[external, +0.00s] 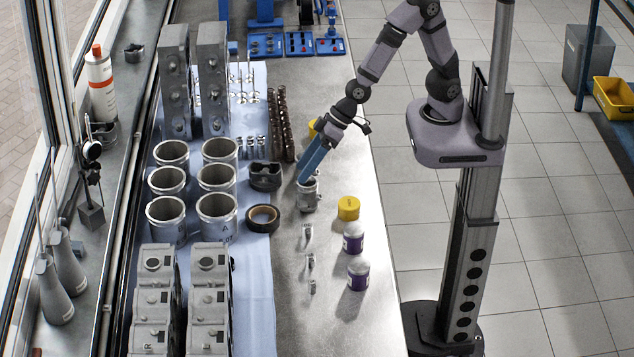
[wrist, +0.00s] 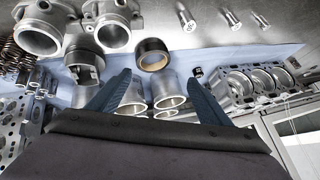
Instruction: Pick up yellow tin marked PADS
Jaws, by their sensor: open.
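A short yellow tin (external: 348,208) stands on the grey bench near its right edge, just behind two white-and-purple bottles; I cannot read its marking. A second yellow thing (external: 314,127) shows partly behind my arm, farther back. My gripper (external: 305,181) is left of and behind the first tin, its blue fingers pointing down over a metal part with a round opening (external: 308,199). No yellow tin shows in the wrist view.
White-and-purple bottles (external: 354,237) stand in front of the tin. Small metal rods (external: 310,262) stand left of them. A dark ring (external: 262,218), cylinder liners (external: 217,216) and a row of springs (external: 281,125) are to the left. Open bench lies in front of the bottles.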

